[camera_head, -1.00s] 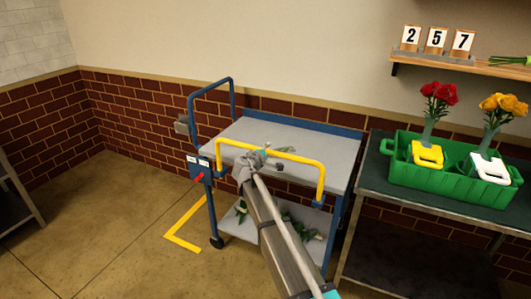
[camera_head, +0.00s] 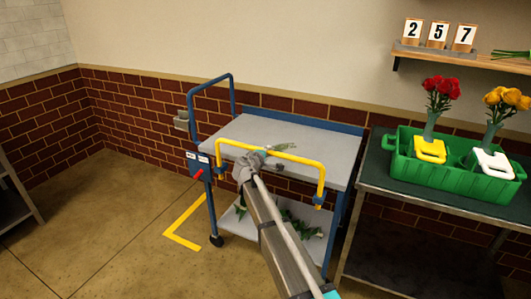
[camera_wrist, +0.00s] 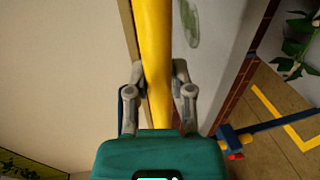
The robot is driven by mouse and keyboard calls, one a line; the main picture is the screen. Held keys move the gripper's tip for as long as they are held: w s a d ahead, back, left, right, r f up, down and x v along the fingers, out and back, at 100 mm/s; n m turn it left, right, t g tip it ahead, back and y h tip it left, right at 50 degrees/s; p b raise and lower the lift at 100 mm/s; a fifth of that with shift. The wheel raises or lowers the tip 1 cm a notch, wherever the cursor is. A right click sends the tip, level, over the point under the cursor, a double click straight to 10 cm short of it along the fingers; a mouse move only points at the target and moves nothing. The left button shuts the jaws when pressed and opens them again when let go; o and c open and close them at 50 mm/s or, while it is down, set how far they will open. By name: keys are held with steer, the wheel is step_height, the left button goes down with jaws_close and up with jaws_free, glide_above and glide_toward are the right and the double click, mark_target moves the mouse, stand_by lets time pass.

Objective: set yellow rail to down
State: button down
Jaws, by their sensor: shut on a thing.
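The yellow rail (camera_head: 290,157) is a bent tube along the front edge of the blue and grey cart (camera_head: 225,143). Its crossbar stands up above the cart's top shelf, with its legs at the front corners. My gripper (camera_head: 256,158) is at the middle of the crossbar. In the wrist view the yellow rail (camera_wrist: 154,50) runs between the two fingers of my gripper (camera_wrist: 158,80), which are shut on it. The far ends of the rail are out of the wrist view.
A red lever (camera_head: 198,174) sits on the cart's left post. At right, a table (camera_head: 375,172) holds a green crate (camera_head: 450,183) with flower vases.

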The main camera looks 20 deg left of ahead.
steer(key=shift+f+b, duration=5.25)
steer(key=shift+f, duration=0.25)
steer(key=shift+d, duration=0.1)
steer(key=shift+s, duration=0.1)
steer(key=shift+c, duration=2.4)
jaws_free()
steer(key=shift+f, duration=0.1)
